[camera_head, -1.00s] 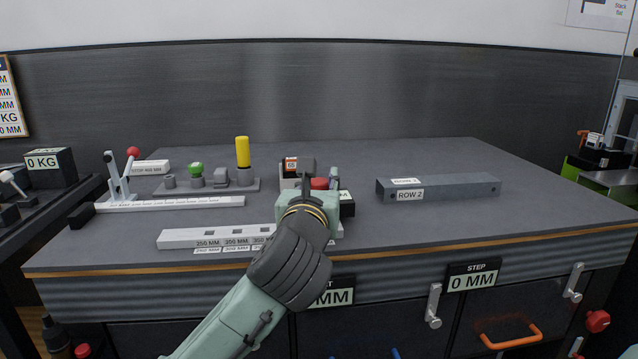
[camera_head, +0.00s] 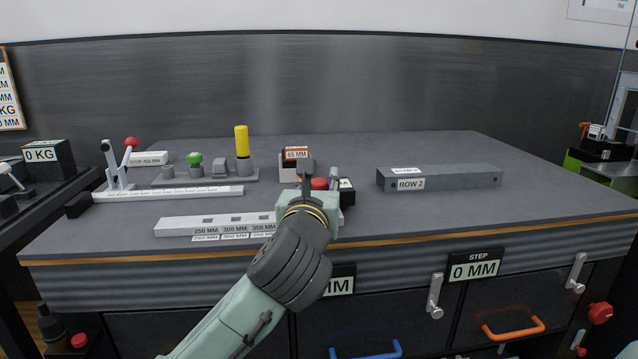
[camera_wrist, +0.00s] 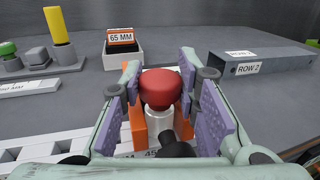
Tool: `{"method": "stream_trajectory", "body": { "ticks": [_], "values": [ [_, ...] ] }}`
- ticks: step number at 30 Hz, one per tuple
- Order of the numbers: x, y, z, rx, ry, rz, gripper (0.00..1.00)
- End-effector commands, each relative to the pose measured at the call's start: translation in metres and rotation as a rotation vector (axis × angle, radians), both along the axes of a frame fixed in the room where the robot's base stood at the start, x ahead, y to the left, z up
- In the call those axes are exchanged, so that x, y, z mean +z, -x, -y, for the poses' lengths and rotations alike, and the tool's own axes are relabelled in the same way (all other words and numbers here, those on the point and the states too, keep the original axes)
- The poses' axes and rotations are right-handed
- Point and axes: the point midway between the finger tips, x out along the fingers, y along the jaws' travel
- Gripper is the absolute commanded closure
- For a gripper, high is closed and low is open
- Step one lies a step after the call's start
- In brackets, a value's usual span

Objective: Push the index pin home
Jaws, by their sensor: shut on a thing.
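A red round knob (camera_wrist: 160,88) on a pale cylinder (camera_wrist: 158,122) stands upright between my finger pads in the wrist view; I take it for the index pin. It also shows in the head view (camera_head: 319,184), just beyond my wrist. My gripper (camera_wrist: 160,100) is shut around the knob, with a purple pad on either side. Orange upright parts (camera_wrist: 132,118) flank the cylinder. In the head view my arm hides most of the fixture below the knob. How deep the pin sits cannot be told.
A white marked rail (camera_head: 215,226) lies left of my wrist. A box labelled 65 MM (camera_head: 297,153) stands behind the knob. A grey ROW 2 bar (camera_head: 450,179) lies to the right. A rack (camera_head: 180,178) holds green-topped and yellow pieces.

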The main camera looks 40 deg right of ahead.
Motion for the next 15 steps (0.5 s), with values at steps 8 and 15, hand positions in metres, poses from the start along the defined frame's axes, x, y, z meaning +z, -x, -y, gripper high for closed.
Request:
{"method": "stream_trajectory", "body": {
  "ticks": [8,15],
  "values": [
    [-0.0023,0.0,-0.0001,0.0,0.001,0.001,0.61],
    [-0.0024,0.0,-0.0001,0.0,0.001,0.001,0.48]
  ]
}}
